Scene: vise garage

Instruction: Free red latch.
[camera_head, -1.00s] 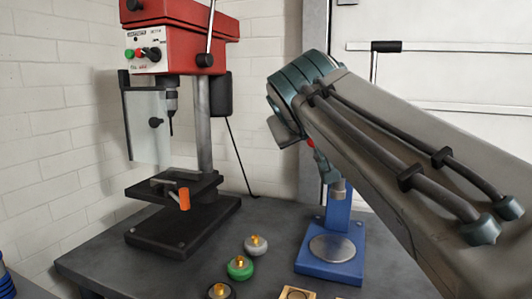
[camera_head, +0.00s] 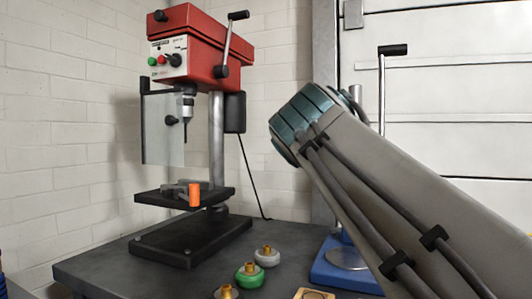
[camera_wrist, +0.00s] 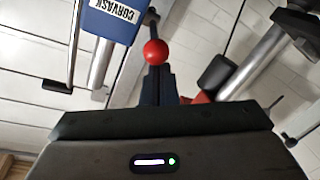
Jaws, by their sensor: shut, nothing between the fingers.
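No part is clearly a red latch. In the wrist view a red ball knob (camera_wrist: 155,52) sits at the end of a dark rod beside the blue press (camera_wrist: 113,17), which is lettered "CORVASK". My gripper (camera_wrist: 160,122) fills the bottom of that view as a dark edge, with nothing seen held. It looks apart from the knob, but the depth is unclear. In the head view my arm hides the gripper and most of the blue press, whose base (camera_head: 335,272) shows. The red drill press (camera_head: 205,45) has an orange-handled vise (camera_head: 194,194) on its table.
The grey workbench (camera_head: 90,268) carries a green-rimmed knob (camera_head: 249,275), a pale knob (camera_head: 267,256) and a dark one (camera_head: 227,292). A wooden piece (camera_head: 313,295) lies at the front. A white brick wall (camera_head: 60,130) stands behind and left. A white door (camera_head: 450,100) is at right.

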